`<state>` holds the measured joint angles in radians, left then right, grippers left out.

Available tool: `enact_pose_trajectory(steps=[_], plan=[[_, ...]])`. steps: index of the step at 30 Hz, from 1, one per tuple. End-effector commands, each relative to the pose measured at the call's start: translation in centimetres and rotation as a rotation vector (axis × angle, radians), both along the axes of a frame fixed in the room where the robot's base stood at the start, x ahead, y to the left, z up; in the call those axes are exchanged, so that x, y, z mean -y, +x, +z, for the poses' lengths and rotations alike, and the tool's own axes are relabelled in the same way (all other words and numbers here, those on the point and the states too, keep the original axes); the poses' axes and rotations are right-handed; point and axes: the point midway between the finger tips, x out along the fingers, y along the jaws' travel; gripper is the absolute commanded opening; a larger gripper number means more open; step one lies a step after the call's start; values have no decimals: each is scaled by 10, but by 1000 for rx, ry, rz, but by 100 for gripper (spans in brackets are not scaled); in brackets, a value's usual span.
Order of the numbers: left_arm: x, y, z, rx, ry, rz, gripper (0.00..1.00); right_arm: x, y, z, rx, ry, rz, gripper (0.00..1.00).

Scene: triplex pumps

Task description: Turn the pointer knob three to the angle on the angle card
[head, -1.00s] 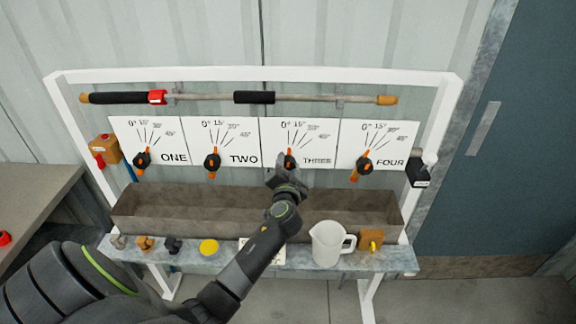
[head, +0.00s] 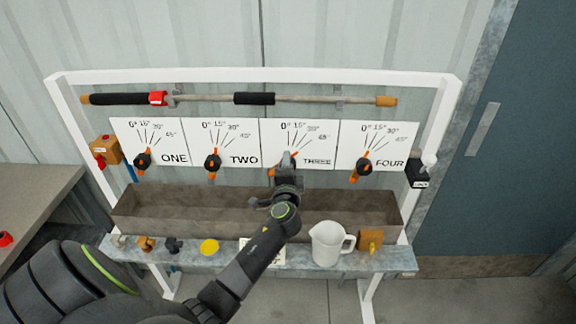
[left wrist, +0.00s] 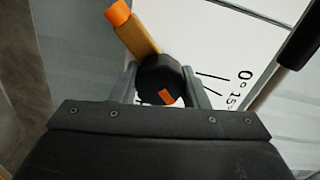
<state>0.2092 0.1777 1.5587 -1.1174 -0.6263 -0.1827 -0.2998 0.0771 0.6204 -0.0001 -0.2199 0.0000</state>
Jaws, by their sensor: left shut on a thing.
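Pointer knob three (head: 294,157), with a black hub and orange pointer, sits on the white plate marked THREE (head: 318,135). My left gripper (head: 287,168) is at this knob and hides much of it. An orange tip shows at its upper right and an orange end at its lower left. In the left wrist view, the black hub (left wrist: 158,76) sits between my two fingers, shut on it, with the orange bar (left wrist: 131,30) sticking out to the upper left. The card (head: 276,257) on the front ledge is partly hidden by my left arm; its marking is unreadable.
Knobs one (head: 142,160), two (head: 213,162) and four (head: 361,168) flank it on similar plates. A trough (head: 160,215) lies below. The ledge holds a white jug (head: 327,243), a yellow cap (head: 209,247) and small fittings. A bar (head: 210,98) runs above.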

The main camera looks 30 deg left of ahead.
Motion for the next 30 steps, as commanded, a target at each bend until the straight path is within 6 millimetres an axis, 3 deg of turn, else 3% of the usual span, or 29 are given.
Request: enact_pose_trajectory(steps=[17, 18, 22, 30], plan=[[0, 0, 0, -18, 31, -1, 0, 4, 0, 1, 0, -4, 2, 0], [0, 0, 0, -18, 31, -1, 45, 4, 0, 1, 0, -4, 2, 0], [0, 0, 0, -18, 31, -1, 62, 3, 0, 1, 0, -4, 2, 0], [0, 0, 0, -17, 30, 0, 63, 3, 0, 1, 0, -4, 2, 0]])
